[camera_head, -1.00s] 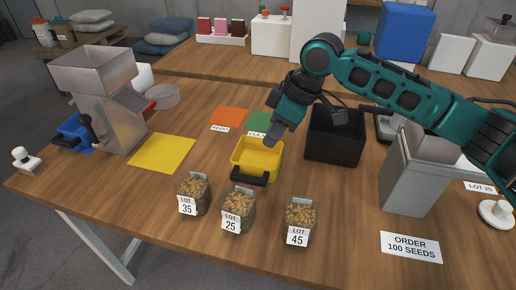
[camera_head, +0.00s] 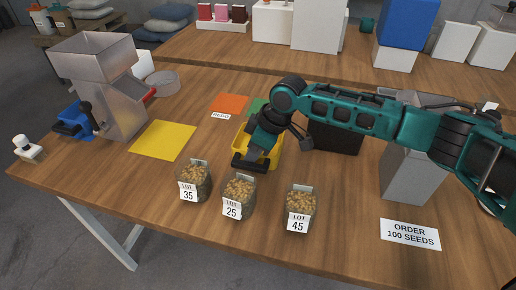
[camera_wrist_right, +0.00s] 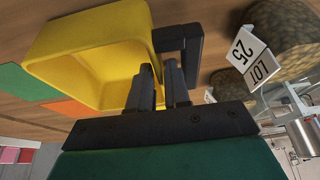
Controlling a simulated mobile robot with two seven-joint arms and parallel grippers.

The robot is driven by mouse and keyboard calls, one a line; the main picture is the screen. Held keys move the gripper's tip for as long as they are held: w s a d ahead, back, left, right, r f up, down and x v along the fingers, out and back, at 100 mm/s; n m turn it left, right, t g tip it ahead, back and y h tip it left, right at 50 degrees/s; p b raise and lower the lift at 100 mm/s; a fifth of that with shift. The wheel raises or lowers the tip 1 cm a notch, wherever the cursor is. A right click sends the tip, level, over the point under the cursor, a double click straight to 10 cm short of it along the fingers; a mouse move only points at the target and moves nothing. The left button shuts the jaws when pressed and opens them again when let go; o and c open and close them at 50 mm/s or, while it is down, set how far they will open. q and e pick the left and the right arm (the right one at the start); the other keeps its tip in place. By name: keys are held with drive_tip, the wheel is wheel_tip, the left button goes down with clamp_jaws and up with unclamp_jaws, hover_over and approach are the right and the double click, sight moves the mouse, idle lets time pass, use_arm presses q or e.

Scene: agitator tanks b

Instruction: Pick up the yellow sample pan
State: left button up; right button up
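The yellow sample pan (camera_head: 276,153) rests on the wooden table, its black handle (camera_head: 250,166) towards the front edge. My right gripper (camera_head: 257,153) is over the pan's handle end and hides part of it. In the right wrist view the yellow pan (camera_wrist_right: 85,45) lies beyond the fingers, with its black handle (camera_wrist_right: 190,48) at the right. The right gripper's two fingers (camera_wrist_right: 161,80) are apart with a narrow gap, close to the pan's handle-side wall. I cannot tell whether they touch it. My left gripper is not in view.
Seed jars marked LOT 35 (camera_head: 194,182), LOT 25 (camera_head: 239,195) and LOT 45 (camera_head: 300,208) stand in front of the pan. A black bin (camera_head: 335,137) is to its right, partly behind my arm. An orange card (camera_head: 232,103) and yellow mat (camera_head: 163,140) lie to the left.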

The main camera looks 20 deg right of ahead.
drive_tip(key=shift+f, duration=0.2)
clamp_jaws()
drive_tip(key=shift+r, duration=0.1)
wheel_tip(320, 180, up, 20)
idle(0.7)
